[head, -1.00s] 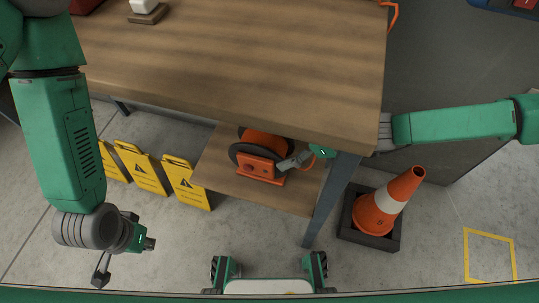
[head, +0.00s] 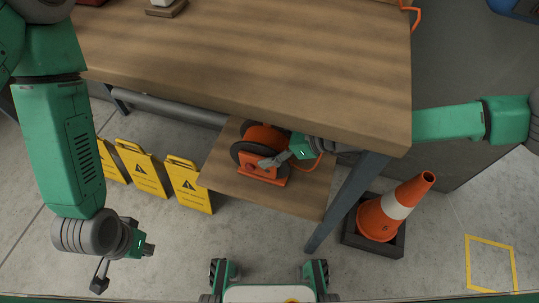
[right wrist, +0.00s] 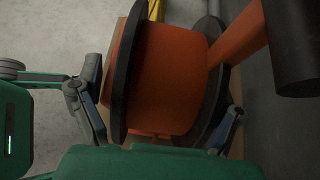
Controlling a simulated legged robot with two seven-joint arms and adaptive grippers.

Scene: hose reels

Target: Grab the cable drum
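The cable drum (head: 265,139) is orange with black flanges and an orange base. It sits on the low wooden shelf under the table, partly hidden by the tabletop. In the right wrist view the drum (right wrist: 165,80) fills the middle. My right gripper (head: 274,160) reaches in from the right under the tabletop. Its fingers are spread, one beside each flange, with the drum between them; I cannot tell whether they touch it. My left gripper (head: 124,265) is open and empty above the floor at lower left, far from the drum.
The wooden tabletop (head: 240,60) hangs over the shelf (head: 310,193). A table leg (head: 345,205) stands right of the shelf. Yellow warning signs (head: 188,185) stand at left, and a traffic cone (head: 397,207) at right. The floor in front is mostly clear.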

